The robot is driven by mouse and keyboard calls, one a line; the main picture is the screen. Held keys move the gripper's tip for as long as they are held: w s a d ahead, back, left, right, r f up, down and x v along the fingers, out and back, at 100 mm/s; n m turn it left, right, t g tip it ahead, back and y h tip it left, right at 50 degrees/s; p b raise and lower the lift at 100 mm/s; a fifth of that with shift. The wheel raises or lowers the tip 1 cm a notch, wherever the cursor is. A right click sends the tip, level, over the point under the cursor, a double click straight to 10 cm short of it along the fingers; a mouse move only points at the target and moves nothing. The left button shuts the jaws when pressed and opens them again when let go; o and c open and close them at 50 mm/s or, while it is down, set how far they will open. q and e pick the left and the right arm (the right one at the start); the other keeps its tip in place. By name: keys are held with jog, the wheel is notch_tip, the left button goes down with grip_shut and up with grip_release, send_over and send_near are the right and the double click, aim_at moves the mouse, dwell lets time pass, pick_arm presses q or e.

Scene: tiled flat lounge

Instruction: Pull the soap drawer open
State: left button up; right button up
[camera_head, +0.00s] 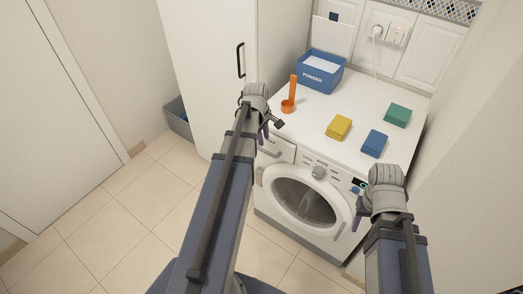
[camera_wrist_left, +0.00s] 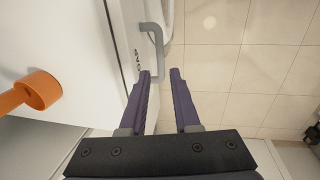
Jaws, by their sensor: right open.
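The soap drawer (camera_head: 284,147) is at the upper left of the washing machine's front and looks shut. Its grey bar handle (camera_wrist_left: 158,42) shows in the left wrist view, beside dark lettering on the front. My left gripper (camera_head: 267,134) is at the drawer front in the head view. In the left wrist view its purple fingers (camera_wrist_left: 160,72) are open, with the handle's near end between or just beyond the tips; contact cannot be told. My right gripper (camera_head: 358,214) is open and empty, in front of the machine's right side.
On the white top are an orange scoop (camera_head: 289,104), a blue powder box (camera_head: 320,72) and yellow (camera_head: 339,127), blue (camera_head: 374,143) and green (camera_head: 397,115) blocks. A tall white cabinet (camera_head: 207,60) stands left. The tiled floor (camera_head: 120,225) at left is clear.

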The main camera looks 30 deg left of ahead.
aim_at(266, 151)
pick_arm(q)
jog(key=shift+w+d+f+b, duration=0.1)
jog(key=shift+w+f+b, duration=0.15)
jog(key=shift+f+b, duration=1.05)
jog(key=shift+w+a+f+b, duration=0.1)
jog(key=shift+w+f+b, duration=0.15)
jog(key=shift+f+b, duration=1.05)
jog(key=shift+w+d+f+b, duration=0.1)
jog(key=shift+w+f+b, duration=0.15)
jog(key=shift+f+b, duration=1)
jog(key=shift+c, duration=0.2)
grip_shut()
